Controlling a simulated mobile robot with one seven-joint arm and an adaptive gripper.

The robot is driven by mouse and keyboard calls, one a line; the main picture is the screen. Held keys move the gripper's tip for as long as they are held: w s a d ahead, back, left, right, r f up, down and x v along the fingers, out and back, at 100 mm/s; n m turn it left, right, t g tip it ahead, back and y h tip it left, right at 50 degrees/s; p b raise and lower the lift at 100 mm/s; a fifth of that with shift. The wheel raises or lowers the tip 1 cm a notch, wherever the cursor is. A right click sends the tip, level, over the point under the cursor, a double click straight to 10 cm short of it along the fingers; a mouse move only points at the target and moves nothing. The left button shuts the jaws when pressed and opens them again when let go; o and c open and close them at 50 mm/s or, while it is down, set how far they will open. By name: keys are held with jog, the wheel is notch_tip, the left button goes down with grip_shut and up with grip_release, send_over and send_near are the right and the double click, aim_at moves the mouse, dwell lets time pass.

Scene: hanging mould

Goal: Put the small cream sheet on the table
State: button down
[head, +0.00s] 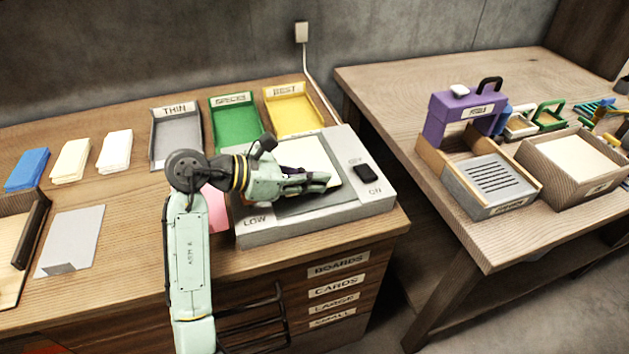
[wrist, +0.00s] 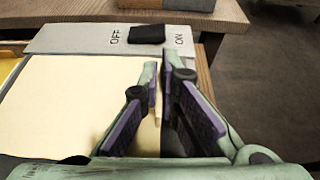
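A cream sheet (head: 317,161) lies over the grey plate of a flat device (head: 262,231) marked LOW, OFF and ON. The sheet also fills the left of the wrist view (wrist: 65,105). My gripper (head: 325,180) points right across the device, over the sheet's near edge. In the wrist view the fingertips of my gripper (wrist: 161,68) are close together, one each side of that edge. A narrow gap shows between them; whether they pinch the sheet is unclear. The gripper hides part of the sheet. The right-hand table (head: 385,95) has bare wood at its left.
Blue (head: 27,169), cream (head: 71,160) and white (head: 115,151) stacks lie at the left. Trays marked THIN (head: 153,146) and BEST (head: 315,117) stand behind, with a green one between.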

jog(key=shift+f, duration=0.1)
jog(key=shift+f, duration=0.35)
jog(key=shift+s+f, duration=0.1)
jog(key=shift+f, duration=0.05)
jog(key=c, duration=1.8)
grip_release()
jog(key=shift+f, duration=0.15)
jog(key=shift+r, duration=0.3)
jog(key=v, duration=0.4)
jog(key=b+v, duration=0.1)
jog(key=v, duration=0.3)
jog(key=b+v, duration=0.1)
jog(key=v, duration=0.3)
jog(key=shift+r, duration=0.45)
